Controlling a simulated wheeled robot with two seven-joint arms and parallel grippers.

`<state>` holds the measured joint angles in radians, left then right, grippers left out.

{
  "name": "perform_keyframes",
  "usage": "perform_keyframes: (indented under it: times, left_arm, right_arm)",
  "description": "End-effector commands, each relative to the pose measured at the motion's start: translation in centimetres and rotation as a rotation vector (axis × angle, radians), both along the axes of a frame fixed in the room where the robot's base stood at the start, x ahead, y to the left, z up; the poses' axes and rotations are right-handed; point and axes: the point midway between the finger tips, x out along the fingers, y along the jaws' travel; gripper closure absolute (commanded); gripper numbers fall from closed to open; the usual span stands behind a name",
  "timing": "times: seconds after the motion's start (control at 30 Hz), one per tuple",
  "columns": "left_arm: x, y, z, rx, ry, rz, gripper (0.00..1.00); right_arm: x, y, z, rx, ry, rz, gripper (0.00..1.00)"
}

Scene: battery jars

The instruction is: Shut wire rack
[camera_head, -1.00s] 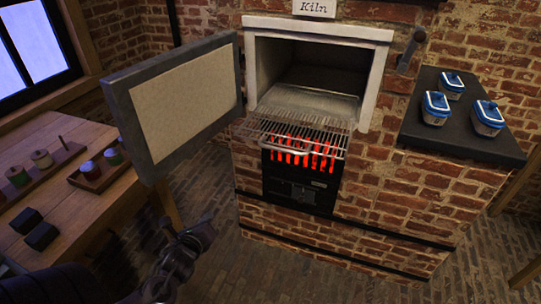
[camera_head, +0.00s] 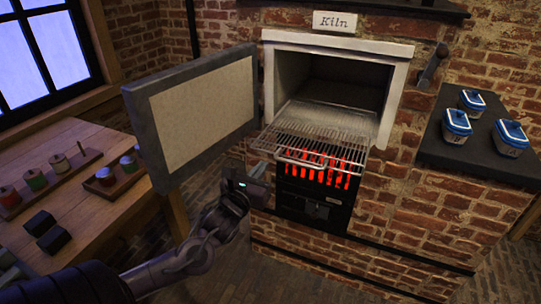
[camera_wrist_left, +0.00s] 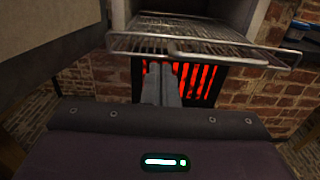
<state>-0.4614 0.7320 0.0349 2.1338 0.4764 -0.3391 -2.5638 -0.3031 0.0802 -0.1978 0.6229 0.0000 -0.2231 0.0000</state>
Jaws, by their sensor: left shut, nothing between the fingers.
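The wire rack (camera_head: 310,142) is pulled out of the kiln opening and sticks out over the glowing firebox. Its front rail and handle bar show close up in the left wrist view (camera_wrist_left: 205,45). My left gripper (camera_head: 262,168) is shut and empty, just in front of and a little below the rack's left front corner. In the left wrist view its fingers (camera_wrist_left: 161,82) are together, below the rack's front edge; whether they touch it I cannot tell. The kiln (camera_head: 392,92) has its grey door (camera_head: 140,130) swung open to the left. My right gripper is not in view.
The open door hangs close to my left arm. A wooden table (camera_head: 95,215) at the left carries spools and dark blocks. A dark shelf (camera_head: 455,160) at the right holds three blue-lidded jars (camera_head: 471,101). Glowing red bars (camera_head: 320,170) lie under the rack.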

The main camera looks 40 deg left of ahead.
Motion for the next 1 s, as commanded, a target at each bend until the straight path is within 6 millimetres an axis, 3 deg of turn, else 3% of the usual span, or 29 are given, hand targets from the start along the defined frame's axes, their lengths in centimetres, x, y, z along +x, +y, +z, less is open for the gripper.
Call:
perform_keyframes:
  times: [0.2, 0.4, 1.0]
  left_arm:
    - [3.5, 0.9, 0.2, -0.001, -0.003, 0.003, 1.0]
    - [5.6, 1.4, 0.1, -0.001, -0.001, 0.001, 1.0]
    - [6.5, 1.6, 0.0, 0.0, -0.001, 0.0, 1.0]
  right_arm:
    - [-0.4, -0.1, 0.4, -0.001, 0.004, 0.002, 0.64]
    - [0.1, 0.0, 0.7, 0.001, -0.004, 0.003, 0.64]
    - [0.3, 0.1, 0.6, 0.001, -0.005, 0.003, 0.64]
